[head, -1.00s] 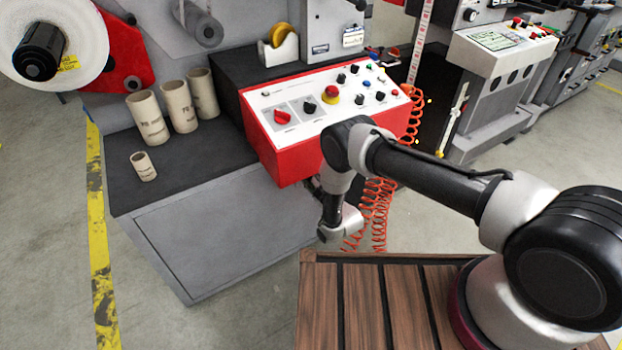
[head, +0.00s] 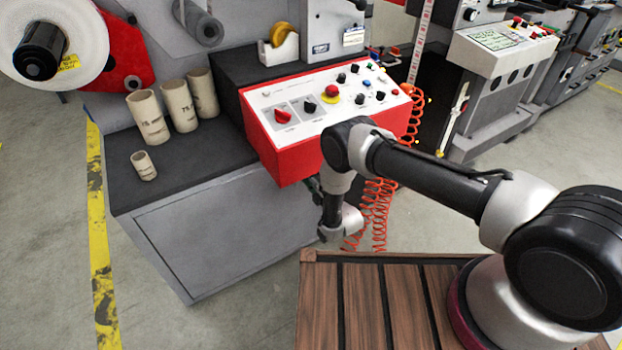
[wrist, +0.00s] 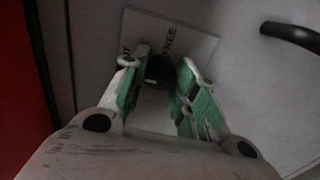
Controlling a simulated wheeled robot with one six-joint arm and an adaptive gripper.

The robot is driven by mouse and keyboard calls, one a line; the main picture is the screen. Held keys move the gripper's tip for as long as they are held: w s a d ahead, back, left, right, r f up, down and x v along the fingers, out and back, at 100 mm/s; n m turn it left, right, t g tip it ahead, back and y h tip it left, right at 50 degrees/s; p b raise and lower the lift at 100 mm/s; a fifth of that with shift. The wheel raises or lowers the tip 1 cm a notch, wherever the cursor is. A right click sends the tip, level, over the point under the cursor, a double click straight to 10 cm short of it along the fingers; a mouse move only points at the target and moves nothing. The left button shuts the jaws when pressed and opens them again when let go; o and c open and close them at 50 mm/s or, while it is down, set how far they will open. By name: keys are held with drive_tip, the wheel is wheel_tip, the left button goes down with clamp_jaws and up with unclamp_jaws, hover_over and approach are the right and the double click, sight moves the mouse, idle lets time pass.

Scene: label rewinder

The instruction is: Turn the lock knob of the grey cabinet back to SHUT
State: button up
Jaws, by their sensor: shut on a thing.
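In the wrist view the lock knob (wrist: 158,70) is a small dark round knob on a pale label plate (wrist: 195,43) on the grey cabinet (wrist: 240,85). The plate reads FREE above the knob, and the end of another word shows by the left finger. My gripper (wrist: 160,80) has its two green-padded fingers on either side of the knob, shut on it. The knob's pointing direction is too dark to read. In the head view the grey cabinet (head: 225,235) stands below the red control box; the knob is hidden there and my gripper is mostly hidden behind my arm.
A black handle (wrist: 292,36) sticks out near the knob. The red control box (head: 290,160) overhangs close to my arm. Orange coiled cables (head: 378,215) hang beside my wrist. Cardboard cores (head: 150,118) stand on the dark ledge. Floor to the left is clear.

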idle(0.5)
drive_tip(key=o, duration=1)
drive_tip(key=shift+s, duration=0.15)
drive_tip(key=v, duration=1.1)
drive_tip(key=shift+s+d, duration=0.25)
drive_tip(key=shift+d, duration=0.05)
